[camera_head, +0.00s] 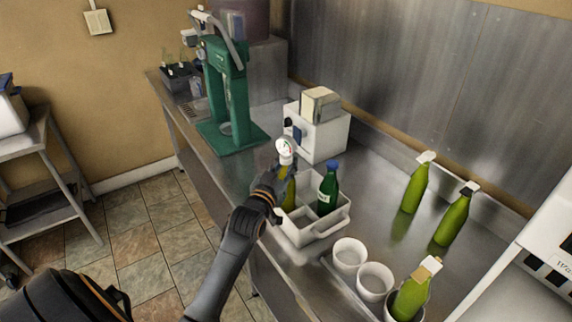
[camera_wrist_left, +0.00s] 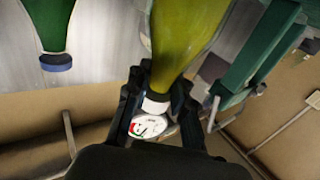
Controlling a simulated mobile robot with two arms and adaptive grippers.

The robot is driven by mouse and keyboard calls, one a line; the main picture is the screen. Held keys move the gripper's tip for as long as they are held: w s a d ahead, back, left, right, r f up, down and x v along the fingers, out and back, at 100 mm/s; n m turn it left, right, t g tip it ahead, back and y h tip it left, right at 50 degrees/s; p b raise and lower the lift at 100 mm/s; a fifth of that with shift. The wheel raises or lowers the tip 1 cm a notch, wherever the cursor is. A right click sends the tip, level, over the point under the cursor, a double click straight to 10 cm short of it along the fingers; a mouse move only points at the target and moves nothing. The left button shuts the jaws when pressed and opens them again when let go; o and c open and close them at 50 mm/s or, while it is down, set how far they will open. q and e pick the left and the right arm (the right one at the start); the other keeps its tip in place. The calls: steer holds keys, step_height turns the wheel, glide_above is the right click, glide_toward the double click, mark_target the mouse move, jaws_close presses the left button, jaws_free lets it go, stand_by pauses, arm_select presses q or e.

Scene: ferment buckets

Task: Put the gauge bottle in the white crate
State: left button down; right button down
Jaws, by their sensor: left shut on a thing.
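The gauge bottle (camera_head: 290,194) is yellow-green and upright, with a round white dial on top. My left gripper (camera_head: 277,177) is shut on its neck, just under the dial. The bottle stands at the left part of the white crate (camera_head: 326,227), its lower end partly hidden by my gripper and the crate; I cannot tell whether it touches the crate floor. In the left wrist view the gauge bottle (camera_wrist_left: 185,45) runs up from between my fingers (camera_wrist_left: 155,98), with the dial below. A dark green bottle with a blue cap (camera_head: 328,190) sits in another crate compartment. My right gripper is out of view.
A green capping stand (camera_head: 235,100) and a white box device (camera_head: 320,135) stand behind the crate. White cups (camera_head: 350,254) are at the front right, one around a green bottle (camera_head: 412,290). Two green bottles (camera_head: 416,188) stand near the wall. Bare steel counter (camera_head: 375,222) lies between.

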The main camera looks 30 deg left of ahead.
arm_select(q)
steer(key=c, duration=1.6)
jaws_free()
steer(key=shift+f, duration=0.1)
steer(key=o, duration=0.5)
steer(key=shift+c, duration=0.2)
steer(key=shift+s, duration=0.15)
steer(key=s+d+b, duration=0.2)
steer(key=s, duration=0.9)
steer(key=shift+s+d+r, duration=0.2)
steer(key=shift+s, duration=0.1)
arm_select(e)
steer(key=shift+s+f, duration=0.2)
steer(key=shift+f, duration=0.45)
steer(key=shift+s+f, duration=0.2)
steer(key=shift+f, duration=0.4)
